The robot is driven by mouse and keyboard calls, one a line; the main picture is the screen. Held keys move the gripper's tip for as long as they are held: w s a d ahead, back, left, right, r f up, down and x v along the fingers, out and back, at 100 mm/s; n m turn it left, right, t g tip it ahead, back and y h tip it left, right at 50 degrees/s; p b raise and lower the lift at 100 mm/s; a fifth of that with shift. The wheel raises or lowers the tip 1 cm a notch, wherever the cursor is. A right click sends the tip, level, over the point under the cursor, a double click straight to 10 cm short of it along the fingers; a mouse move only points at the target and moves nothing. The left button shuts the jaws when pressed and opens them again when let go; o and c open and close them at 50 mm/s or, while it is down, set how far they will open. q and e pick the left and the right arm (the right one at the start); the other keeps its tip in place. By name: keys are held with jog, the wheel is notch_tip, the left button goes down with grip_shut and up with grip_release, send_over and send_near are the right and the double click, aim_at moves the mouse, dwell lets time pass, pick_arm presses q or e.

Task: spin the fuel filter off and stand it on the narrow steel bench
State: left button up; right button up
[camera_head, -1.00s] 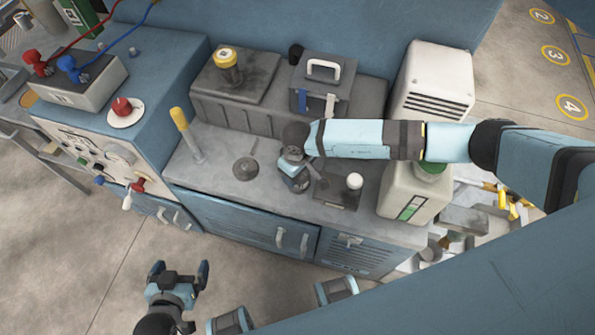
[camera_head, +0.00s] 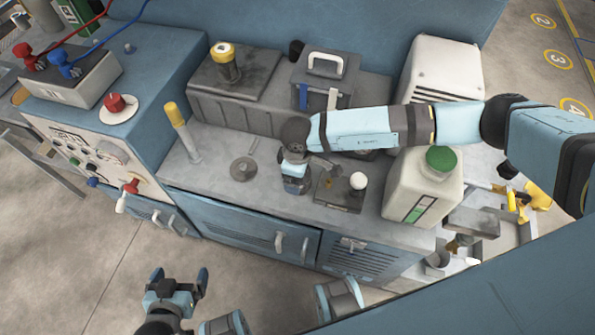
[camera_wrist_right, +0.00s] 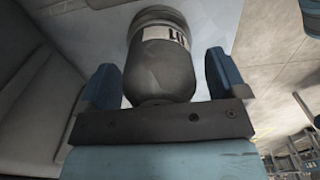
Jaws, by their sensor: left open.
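A dark grey can with a white label (camera_wrist_right: 160,60), which looks like the filter, stands between the fingers of my right gripper (camera_wrist_right: 162,82) in the right wrist view. Its rounded end faces my palm, and gaps show on both sides, so the gripper looks open around it. In the head view my right gripper (camera_head: 296,182) points down over the blue cabinet's grey top and hides most of the can. My left gripper (camera_head: 179,282) is open and empty, low over the floor at lower left. I cannot tell which surface is the narrow steel bench.
A white jug with a green cap (camera_head: 425,185) stands right of my right gripper. A small dark tray (camera_head: 338,195) with a white knob lies beside it. A yellow-topped post (camera_head: 180,130) and a round disc (camera_head: 243,168) are to the left. A yellow-topped canister (camera_head: 226,65) stands behind.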

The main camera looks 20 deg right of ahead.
pick_arm(q)
jog(key=shift+s+f, duration=0.15)
jog(key=shift+f, duration=0.4)
pick_arm(e)
jog(key=shift+f, duration=0.1)
jog(key=shift+w+r, duration=0.1)
jog(key=shift+r, duration=0.45)
pick_arm(q)
jog(key=w+d+f+b, duration=0.1)
jog(key=b, duration=0.5)
jog(key=shift+w+f+b, duration=0.1)
jog(key=shift+w+b, duration=0.05)
jog(key=shift+b, duration=0.2)
pick_arm(e)
notch_tip(320, 180, up, 18)
jog(key=m, duration=1.8)
